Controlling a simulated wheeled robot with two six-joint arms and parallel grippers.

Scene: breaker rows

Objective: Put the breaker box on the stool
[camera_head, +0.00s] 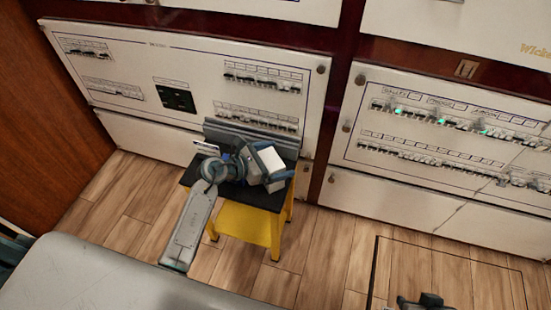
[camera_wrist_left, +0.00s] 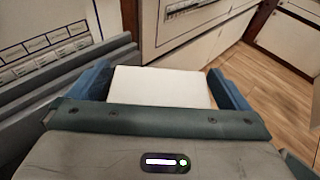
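The stool has yellow legs (camera_head: 247,224) and a dark flat top (camera_head: 262,197); it stands on the floor before the left wall panel. My left gripper (camera_head: 262,166) is over the stool top. Its blue fingers lie along both sides of a white box (camera_head: 273,161), which I take for the breaker box. In the left wrist view the white box (camera_wrist_left: 160,86) fills the space between the fingers. I cannot tell whether its underside touches the stool. A dark part at the bottom right edge (camera_head: 430,301) may be my right gripper; its fingers are not clear.
A grey ridged piece (camera_head: 252,137) stands at the back of the stool top, close to my left gripper. White breaker panels (camera_head: 130,75) line the wall behind, with another panel (camera_head: 450,135) at right. Wooden floor (camera_head: 330,250) is clear right of the stool.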

